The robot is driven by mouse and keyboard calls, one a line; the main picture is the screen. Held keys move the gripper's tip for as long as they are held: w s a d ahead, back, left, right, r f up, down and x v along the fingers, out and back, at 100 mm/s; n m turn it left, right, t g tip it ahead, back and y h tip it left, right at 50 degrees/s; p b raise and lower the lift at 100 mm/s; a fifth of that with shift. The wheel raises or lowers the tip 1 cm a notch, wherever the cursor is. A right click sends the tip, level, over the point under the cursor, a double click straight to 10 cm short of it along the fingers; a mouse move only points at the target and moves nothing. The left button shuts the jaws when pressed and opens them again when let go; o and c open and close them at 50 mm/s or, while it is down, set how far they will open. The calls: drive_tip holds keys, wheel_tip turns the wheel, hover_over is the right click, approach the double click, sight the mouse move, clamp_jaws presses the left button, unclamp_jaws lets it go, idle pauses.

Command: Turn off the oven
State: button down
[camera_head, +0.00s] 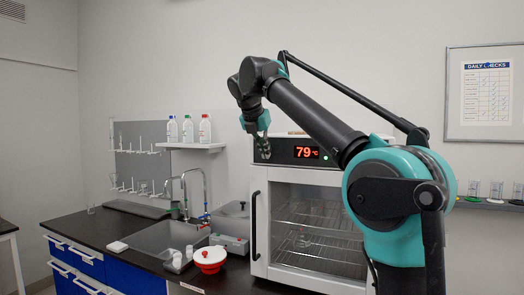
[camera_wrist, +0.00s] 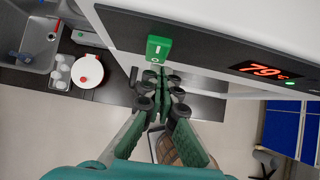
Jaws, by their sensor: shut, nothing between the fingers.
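The oven (camera_head: 318,279) is a white box with a glass door, standing on the bench in the head view. Its dark top panel carries a lit red display (camera_head: 307,152) reading 79 °C, which also shows in the wrist view (camera_wrist: 265,71), with a small green light beside it. A green switch (camera_wrist: 158,48) with a white mark sits at the panel's left end in the wrist view; in the head view my gripper hides it. My gripper (camera_head: 263,150) is shut and empty, in front of the panel's left end. Its fingertips (camera_wrist: 165,72) appear just below the switch; I cannot tell whether they touch it.
A sink (camera_head: 165,238) with a tap lies left of the oven. A red-and-white round container (camera_head: 209,259) and a rack of small white vessels (camera_head: 178,259) stand on the dark bench. The oven's vertical door handle (camera_head: 254,225) sticks out on the left. Bottles (camera_head: 188,129) stand on a wall shelf.

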idle(0.3)
drive_tip(key=shift+w+d+f+t, duration=0.15)
drive_tip(key=shift+w+f+t, duration=0.1)
drive_tip(key=shift+t, duration=0.25)
drive_tip(key=shift+f+t+h, duration=0.2)
drive_tip(key=shift+t+h, duration=0.3)
drive_tip(key=shift+t, duration=0.2)
drive_tip(key=shift+w+f, duration=0.1)
drive_tip(key=shift+w, duration=0.1)
